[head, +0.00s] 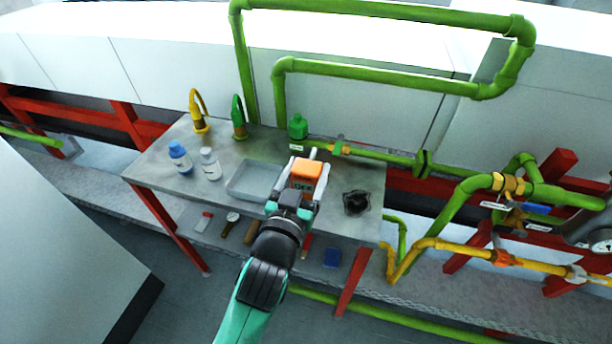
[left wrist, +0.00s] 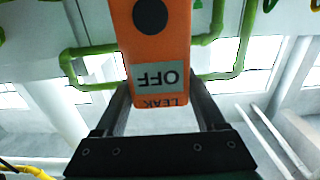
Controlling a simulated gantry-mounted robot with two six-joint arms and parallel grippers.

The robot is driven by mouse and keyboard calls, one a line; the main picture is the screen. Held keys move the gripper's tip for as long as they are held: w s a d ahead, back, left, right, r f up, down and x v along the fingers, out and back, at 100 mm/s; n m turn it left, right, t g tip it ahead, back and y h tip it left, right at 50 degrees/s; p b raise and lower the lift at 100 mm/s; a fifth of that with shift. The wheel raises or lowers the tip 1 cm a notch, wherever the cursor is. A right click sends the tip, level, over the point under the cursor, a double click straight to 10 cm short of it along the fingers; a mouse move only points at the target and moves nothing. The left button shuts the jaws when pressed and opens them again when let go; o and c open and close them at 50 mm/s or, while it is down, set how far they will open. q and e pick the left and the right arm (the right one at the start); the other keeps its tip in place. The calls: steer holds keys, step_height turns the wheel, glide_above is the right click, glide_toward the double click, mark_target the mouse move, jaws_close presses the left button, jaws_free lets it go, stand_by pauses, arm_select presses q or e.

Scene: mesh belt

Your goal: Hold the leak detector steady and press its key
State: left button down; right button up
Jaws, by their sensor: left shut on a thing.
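The leak detector (head: 307,171) is an orange box held above the grey table. My left gripper (head: 305,185) is shut on it, with one finger on each side. In the left wrist view the detector (left wrist: 160,45) shows its orange face with a round black spot, a grey display reading OFF and the word LEAK, all upside down. The black spot (left wrist: 150,16) may be the key; I cannot tell. The fingers of my left gripper (left wrist: 164,95) flank the detector there. My right gripper is in neither view.
The grey table (head: 222,150) holds a shallow tray (head: 234,190), a blue bottle (head: 180,158), a white bottle (head: 210,164), a green bottle (head: 298,127) and a dark crumpled thing (head: 356,202). Yellow and green curved spouts stand at the back. Green pipes (head: 375,156) run behind and right.

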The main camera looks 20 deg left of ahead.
arm_select(q)
steer(key=w+a+f+b, duration=0.2)
steer(key=w+f+b, duration=0.4)
steer(key=w+b, duration=0.2)
steer(key=shift+f, duration=0.35)
stand_by(0.5)
steer(key=shift+a, duration=0.1)
steer(key=shift+s+f+b, duration=0.1)
steer(key=shift+f+b, duration=0.3)
steer(key=shift+f, duration=0.2)
stand_by(0.3)
stand_by(0.4)
jaws_free()
steer(key=shift+c, duration=0.2)
